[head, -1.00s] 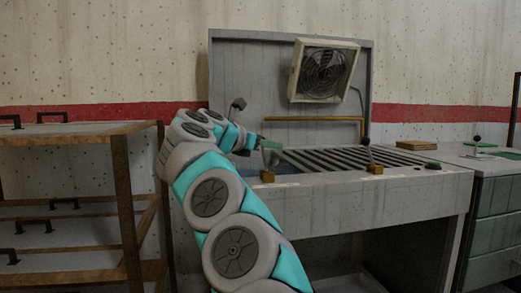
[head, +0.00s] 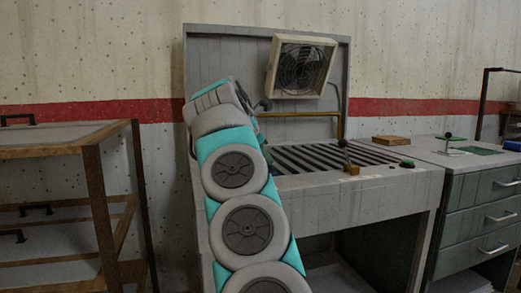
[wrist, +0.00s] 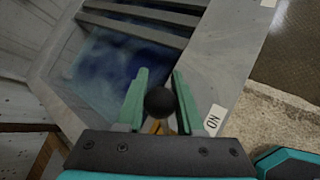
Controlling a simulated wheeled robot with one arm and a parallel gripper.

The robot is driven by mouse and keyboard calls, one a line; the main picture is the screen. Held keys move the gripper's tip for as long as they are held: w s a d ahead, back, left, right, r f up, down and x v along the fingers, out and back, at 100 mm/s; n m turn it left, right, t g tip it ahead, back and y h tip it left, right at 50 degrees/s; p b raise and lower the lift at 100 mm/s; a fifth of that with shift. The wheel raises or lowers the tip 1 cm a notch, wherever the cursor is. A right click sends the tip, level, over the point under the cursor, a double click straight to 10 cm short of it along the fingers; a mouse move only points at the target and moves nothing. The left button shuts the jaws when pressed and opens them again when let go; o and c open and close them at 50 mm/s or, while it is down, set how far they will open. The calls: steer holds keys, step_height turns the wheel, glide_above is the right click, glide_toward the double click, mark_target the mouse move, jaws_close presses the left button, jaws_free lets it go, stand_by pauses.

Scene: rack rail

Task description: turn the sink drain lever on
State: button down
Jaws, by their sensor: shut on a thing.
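The lever with a black ball knob (wrist: 160,102) and a brass-coloured base stands at the edge of the sink, seen in the wrist view. My gripper (wrist: 158,88) has its green fingers on either side of this knob and is shut on it. An "ON" label (wrist: 213,119) lies on the grey rim to the right of the lever. In the head view my arm hides the gripper and this lever. The lever's exact tilt is hard to tell.
A second lever (head: 343,144) stands on the sink unit's front rim (head: 380,188). A fan (head: 301,66) hangs on the back panel above a brass pipe. A wooden rack (head: 90,150) is on the left and a green drawer cabinet (head: 480,215) on the right.

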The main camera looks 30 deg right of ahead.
steer(key=shift+d, duration=0.1)
stand_by(0.3)
steer(key=c, duration=0.5)
jaws_free()
steer(key=shift+c, duration=0.2)
steer(key=v, duration=0.8)
steer(key=shift+f, duration=0.1)
